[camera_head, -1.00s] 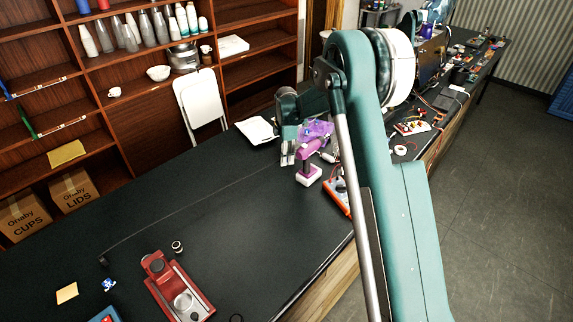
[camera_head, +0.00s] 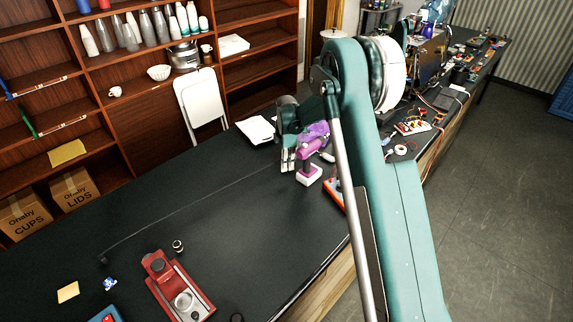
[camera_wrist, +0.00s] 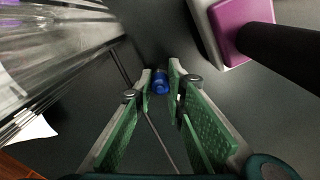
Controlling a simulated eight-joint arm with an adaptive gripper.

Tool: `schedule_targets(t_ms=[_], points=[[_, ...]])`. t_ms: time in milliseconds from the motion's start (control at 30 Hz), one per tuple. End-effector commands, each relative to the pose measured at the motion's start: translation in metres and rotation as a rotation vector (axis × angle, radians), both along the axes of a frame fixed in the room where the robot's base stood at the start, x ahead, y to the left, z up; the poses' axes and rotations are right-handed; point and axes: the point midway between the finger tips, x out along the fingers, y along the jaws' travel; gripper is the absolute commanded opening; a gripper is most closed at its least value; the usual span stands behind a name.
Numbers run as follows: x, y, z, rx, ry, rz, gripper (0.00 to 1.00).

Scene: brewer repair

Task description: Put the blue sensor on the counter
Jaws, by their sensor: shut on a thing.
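My gripper (camera_head: 287,163) is over the far part of the black counter (camera_head: 235,205), beside a purple drill. In the wrist view its green-padded fingers (camera_wrist: 160,84) are closed on the small blue sensor (camera_wrist: 160,80), which shows between the fingertips. The dark counter surface (camera_wrist: 160,25) lies behind it. I cannot tell whether the sensor touches the counter. The sensor cannot be made out in the head view.
The purple drill (camera_head: 308,160) stands close right of my gripper; its white base shows in the wrist view (camera_wrist: 205,22). A red brewer unit (camera_head: 178,285) stands at front left.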

Motion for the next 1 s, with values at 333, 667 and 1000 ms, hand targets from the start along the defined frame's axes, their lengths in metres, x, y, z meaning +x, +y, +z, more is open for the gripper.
schedule_targets(t_ms=[333, 667, 1000], points=[[0.0, 0.0, -0.003, 0.0, 0.0, 0.0, 0.29], [0.0, 0.0, -0.002, 0.0, 0.0, 0.0, 0.29], [0.0, 0.0, 0.019, 0.0, 0.0, 0.0, 0.29]])
